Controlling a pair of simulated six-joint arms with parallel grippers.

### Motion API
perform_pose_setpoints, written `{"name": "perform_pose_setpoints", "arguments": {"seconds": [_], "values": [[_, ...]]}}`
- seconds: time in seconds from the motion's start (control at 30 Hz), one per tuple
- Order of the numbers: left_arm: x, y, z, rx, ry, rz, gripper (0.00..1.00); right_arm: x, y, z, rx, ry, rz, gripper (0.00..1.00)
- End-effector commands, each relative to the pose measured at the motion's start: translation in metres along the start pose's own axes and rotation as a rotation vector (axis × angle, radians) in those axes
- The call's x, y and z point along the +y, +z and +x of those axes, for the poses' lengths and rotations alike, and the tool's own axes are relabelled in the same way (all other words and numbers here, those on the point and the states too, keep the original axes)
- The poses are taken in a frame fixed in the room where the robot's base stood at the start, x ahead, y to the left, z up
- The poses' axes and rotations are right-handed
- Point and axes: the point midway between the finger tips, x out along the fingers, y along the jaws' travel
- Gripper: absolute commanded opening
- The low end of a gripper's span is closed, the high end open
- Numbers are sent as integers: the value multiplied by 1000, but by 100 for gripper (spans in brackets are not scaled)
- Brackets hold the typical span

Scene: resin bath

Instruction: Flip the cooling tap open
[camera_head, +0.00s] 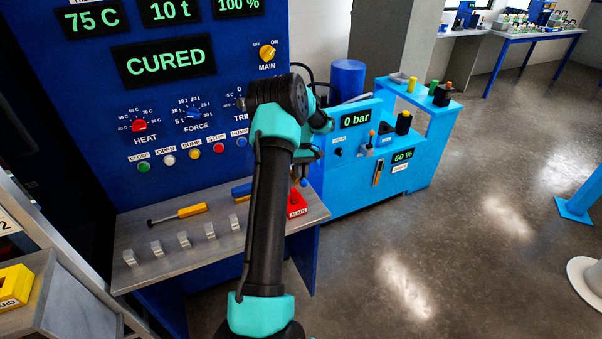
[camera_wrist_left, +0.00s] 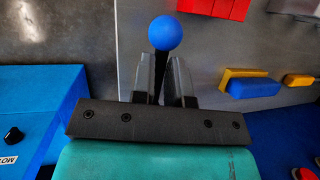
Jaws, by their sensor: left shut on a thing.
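The cooling tap shows in the left wrist view as a blue ball knob (camera_wrist_left: 166,33) on a dark stem. My left gripper (camera_wrist_left: 163,68) is shut on the stem, its two grey fingers on either side just below the ball. In the head view my left arm reaches up the middle and bends down at the right end of the grey shelf (camera_head: 138,275). There the wrist and arm largely hide the tap. The tap's base and the angle of its lever are hard to make out. My right gripper is not in view.
A red block (camera_head: 296,205) with a label sits on the shelf close by. A yellow-handled tool (camera_head: 180,213) and several grey clips lie further left. The blue press panel (camera_head: 205,95) reads CURED. A light-blue bench (camera_head: 340,192) reading 0 bar stands to the right.

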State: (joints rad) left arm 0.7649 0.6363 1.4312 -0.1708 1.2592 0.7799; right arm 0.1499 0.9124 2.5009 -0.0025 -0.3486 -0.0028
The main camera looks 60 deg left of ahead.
Motion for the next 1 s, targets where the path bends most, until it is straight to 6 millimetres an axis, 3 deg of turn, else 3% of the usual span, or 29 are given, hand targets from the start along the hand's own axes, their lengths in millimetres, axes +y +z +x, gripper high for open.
{"name": "perform_pose_setpoints", "arguments": {"seconds": [0.03,0.63,0.67,0.7,0.9,1.0], "values": [[0,3,10,-28,-5,-22,0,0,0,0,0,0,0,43],[4,4,9,-38,16,-71,0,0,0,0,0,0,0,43],[4,4,9,-38,16,-71,16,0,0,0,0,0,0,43],[4,4,9,-38,16,-70,20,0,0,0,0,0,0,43],[5,3,7,-33,18,-68,39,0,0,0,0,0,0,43],[5,3,6,-29,20,-67,40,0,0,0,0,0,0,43]]}}
